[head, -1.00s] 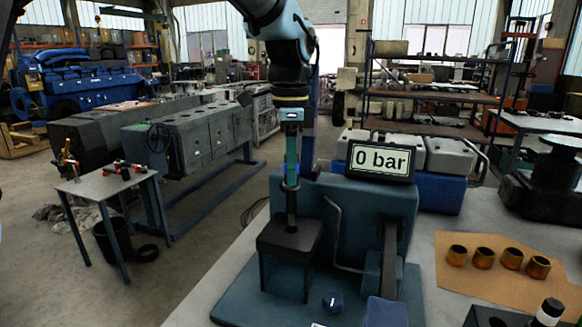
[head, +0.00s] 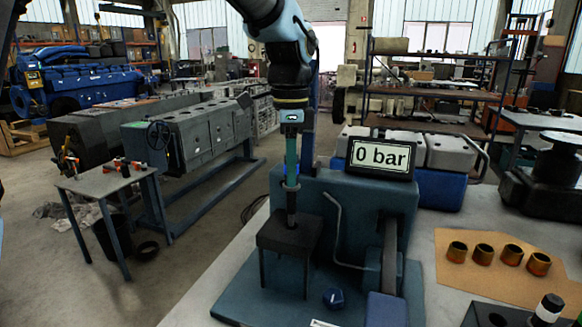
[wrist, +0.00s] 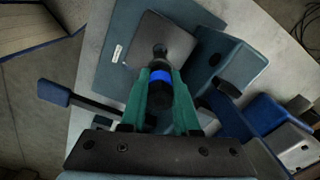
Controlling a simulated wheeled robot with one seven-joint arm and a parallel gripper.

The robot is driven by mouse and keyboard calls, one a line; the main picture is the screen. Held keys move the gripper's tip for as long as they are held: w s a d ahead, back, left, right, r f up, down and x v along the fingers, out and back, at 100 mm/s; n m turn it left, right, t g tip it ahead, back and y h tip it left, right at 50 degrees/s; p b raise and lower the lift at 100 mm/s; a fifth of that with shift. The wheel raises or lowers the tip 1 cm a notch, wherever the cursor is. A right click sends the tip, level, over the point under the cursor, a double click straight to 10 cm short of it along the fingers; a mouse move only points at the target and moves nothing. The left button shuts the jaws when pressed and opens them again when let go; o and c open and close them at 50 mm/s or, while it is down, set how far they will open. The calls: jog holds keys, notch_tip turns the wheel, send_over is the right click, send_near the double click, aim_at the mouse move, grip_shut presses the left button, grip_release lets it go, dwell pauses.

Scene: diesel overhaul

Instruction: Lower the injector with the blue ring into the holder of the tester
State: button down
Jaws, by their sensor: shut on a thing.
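My gripper (head: 291,172) points straight down over the tester (head: 345,205) and is shut on the dark injector. The injector (head: 291,203) is upright, with its lower end at the top of the dark block-shaped holder (head: 274,234). In the wrist view, the blue ring (wrist: 154,76) shows between the green fingers, and the injector's lower part (wrist: 160,53) meets the holder top (wrist: 150,35). I cannot tell how deep the tip sits, as the opening is covered by the injector. The tester's display (head: 380,156) reads 0 bar.
A bent pipe (head: 336,235) and a lever (head: 388,260) stand right of the holder. Several brass-coloured rings (head: 483,253) lie on brown card at the right. A small table (head: 105,182) stands apart at the left.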

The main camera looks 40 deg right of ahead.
aim_at(291, 225)
jog(key=shift+f+b, duration=0.55)
jog(key=shift+f, duration=0.8)
dwell(0.3)
jog(key=shift+f+b, duration=0.75)
jog(key=shift+f, duration=0.95)
jog(key=shift+f+b, duration=0.6)
jog(key=shift+f, duration=0.7)
dwell(0.4)
jog(key=shift+c, duration=0.8)
grip_release()
